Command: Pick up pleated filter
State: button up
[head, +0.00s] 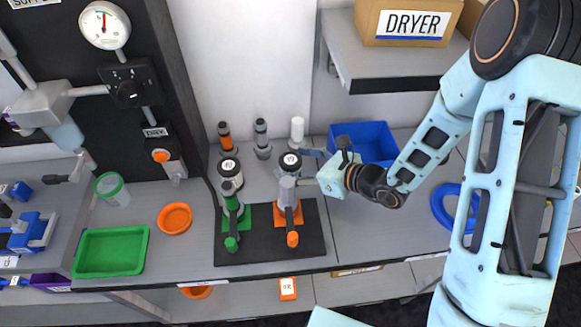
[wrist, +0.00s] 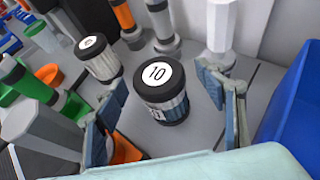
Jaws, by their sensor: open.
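A short cylinder (wrist: 162,105) with black end caps, a grey ribbed side and a white "10" label stands upright in the middle of the wrist view. It looks like the pleated filter. In the head view its labelled top (head: 290,160) shows behind a grey and orange housing. My gripper (wrist: 162,92) is open, with one finger on each side of this cylinder. In the head view my gripper (head: 311,167) reaches in from the right, close to it. Whether the fingers touch it, I cannot tell.
A similar labelled cylinder (head: 229,166) stands to the left, behind a green housing (head: 231,208). Three slim cylinders stand behind: orange-banded (head: 225,137), grey (head: 261,138) and white (head: 297,130). A blue bin (head: 375,140) is at the right. A shelf (head: 390,68) overhangs the back right.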

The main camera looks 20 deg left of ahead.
jog(key=shift+x, duration=0.85)
jog(key=shift+c, duration=0.2)
jog(key=c, duration=1.3)
jog(key=shift+r, duration=0.15)
